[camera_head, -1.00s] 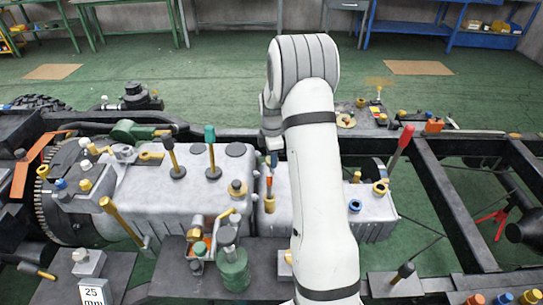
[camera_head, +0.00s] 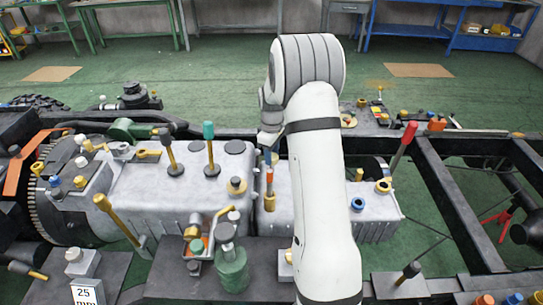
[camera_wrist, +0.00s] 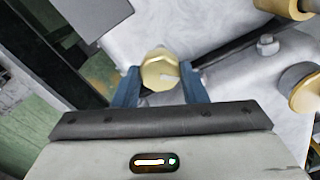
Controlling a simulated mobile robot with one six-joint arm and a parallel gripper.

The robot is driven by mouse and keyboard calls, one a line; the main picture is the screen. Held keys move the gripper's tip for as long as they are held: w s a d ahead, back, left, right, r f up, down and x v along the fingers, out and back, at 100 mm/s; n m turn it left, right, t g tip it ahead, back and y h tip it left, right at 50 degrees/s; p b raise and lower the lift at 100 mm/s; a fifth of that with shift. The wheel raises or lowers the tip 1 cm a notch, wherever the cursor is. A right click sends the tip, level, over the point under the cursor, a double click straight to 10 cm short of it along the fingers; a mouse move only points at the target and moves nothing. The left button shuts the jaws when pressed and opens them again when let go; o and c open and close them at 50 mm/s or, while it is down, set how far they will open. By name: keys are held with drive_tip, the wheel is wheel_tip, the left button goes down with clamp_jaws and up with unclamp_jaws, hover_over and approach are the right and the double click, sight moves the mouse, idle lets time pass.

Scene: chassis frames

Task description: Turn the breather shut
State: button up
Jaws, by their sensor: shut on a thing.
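In the wrist view, the two blue fingers of my gripper (camera_wrist: 160,80) are on either side of a brass hex-headed cap, the breather (camera_wrist: 160,69), and are shut on it. A small pale mark shows on its face. In the head view, my white arm reaches over the grey gearbox housing (camera_head: 150,205), and my gripper (camera_head: 268,158) points down behind the arm. An orange-topped brass fitting (camera_head: 269,190) stands just below it in that view. The arm hides part of the housing, and the grip itself is not clear there.
Tall levers with a green knob (camera_head: 208,131) and a dark knob (camera_head: 165,134) rise left of my gripper. A green bottle (camera_head: 231,268) stands in front. A red-handled lever (camera_head: 404,145) is at right. In the wrist view, a brass fitting (camera_wrist: 305,95) sits close on the right.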

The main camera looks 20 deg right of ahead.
drive_tip(key=m+b, duration=0.1)
drive_tip(key=m, duration=0.3)
drive_tip(key=shift+w+m, duration=0.15)
drive_tip(key=shift+m, duration=0.15)
drive_tip(key=shift+r+m+b, duration=0.15)
drive_tip(key=shift+m+b, duration=0.35)
drive_tip(key=shift+m, duration=2)
drive_tip(key=o, duration=1)
drive_tip(key=shift+c, duration=0.2)
wheel_tip(320, 180, up, 8)
drive_tip(key=shift+f, duration=0.25)
